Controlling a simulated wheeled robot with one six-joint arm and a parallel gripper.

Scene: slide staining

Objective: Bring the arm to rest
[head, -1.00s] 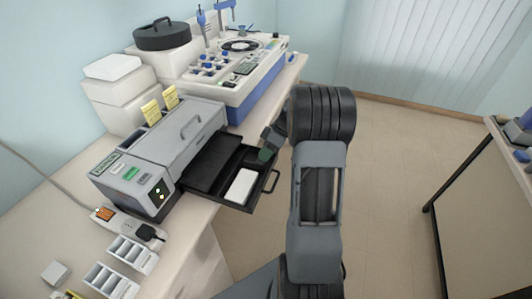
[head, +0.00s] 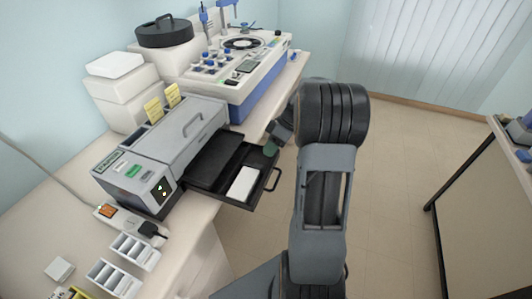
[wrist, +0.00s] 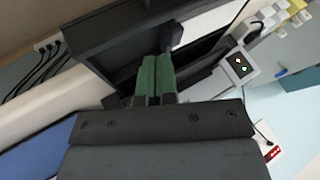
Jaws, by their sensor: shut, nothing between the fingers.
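My gripper (wrist: 157,75) shows in the wrist view with its two green fingers side by side, shut and empty. In the head view my gripper (head: 271,150) is a small green tip beside the far right end of the open drawer, partly hidden by my arm. The black drawer (head: 212,188) is pulled out of the grey machine (head: 150,180) and holds a white block (head: 243,183). In the wrist view the fingers lie in front of the dark drawer (wrist: 110,35); I cannot tell whether they touch it.
A blue and white instrument (head: 245,80) stands at the back of the bench. White slotted racks (head: 135,250) and a power strip (head: 115,217) lie near the front left. Another table (head: 500,190) stands at the right. Open floor (head: 400,150) lies between.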

